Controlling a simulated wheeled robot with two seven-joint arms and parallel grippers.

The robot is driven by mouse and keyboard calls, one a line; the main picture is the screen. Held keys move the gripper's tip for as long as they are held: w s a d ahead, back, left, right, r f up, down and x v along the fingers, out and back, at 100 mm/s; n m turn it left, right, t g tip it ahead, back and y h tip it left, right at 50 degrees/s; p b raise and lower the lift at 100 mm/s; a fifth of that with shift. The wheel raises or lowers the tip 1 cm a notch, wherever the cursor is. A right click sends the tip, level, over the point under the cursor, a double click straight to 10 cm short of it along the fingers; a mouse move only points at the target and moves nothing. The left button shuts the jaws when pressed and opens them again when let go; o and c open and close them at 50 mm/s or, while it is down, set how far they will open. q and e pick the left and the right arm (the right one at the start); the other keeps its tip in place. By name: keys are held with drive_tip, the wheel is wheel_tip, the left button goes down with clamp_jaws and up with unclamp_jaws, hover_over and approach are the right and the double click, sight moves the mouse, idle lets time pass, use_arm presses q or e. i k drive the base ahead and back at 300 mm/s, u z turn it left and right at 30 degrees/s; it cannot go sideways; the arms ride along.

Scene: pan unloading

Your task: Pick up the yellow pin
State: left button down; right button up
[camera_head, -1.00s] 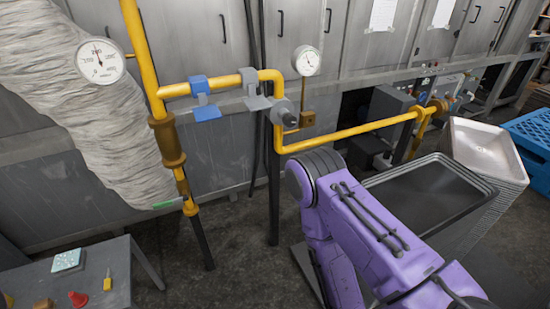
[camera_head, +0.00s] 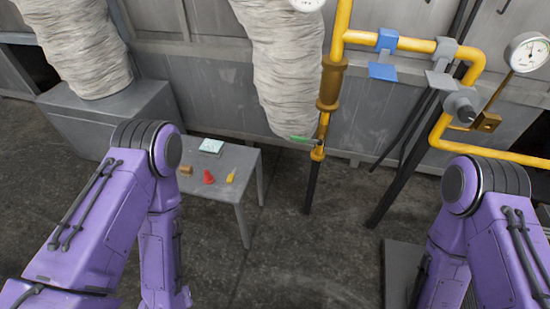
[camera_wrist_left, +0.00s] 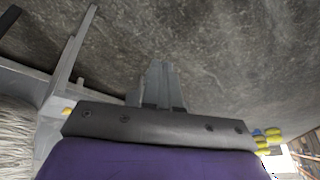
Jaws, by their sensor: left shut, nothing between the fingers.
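The yellow pin (camera_head: 231,175) lies near the right side of a small grey table (camera_head: 245,160). A red cone-like piece (camera_head: 208,177) is just left of it. My left arm stands to the left of and in front of the table in the head view, and its gripper is not clearly seen there. In the left wrist view, the left gripper (camera_wrist_left: 158,68) has its fingers together and empty, with dark floor beyond. A small yellow bit shows at that view's left; I cannot tell whether it is the pin. My right gripper is out of view.
An orange-brown block (camera_head: 186,170) and a pale cyan pad (camera_head: 211,146) are also on the table. A yellow pipe (camera_head: 341,30) with a dark lower post stands right of the table, beside a wrapped duct (camera_head: 285,70). Open floor lies in front of the table.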

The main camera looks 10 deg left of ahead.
sight(229, 180)
drive_tip(key=u, duration=0.3)
drive_tip(key=i, duration=0.95)
drive_tip(key=u, duration=0.2)
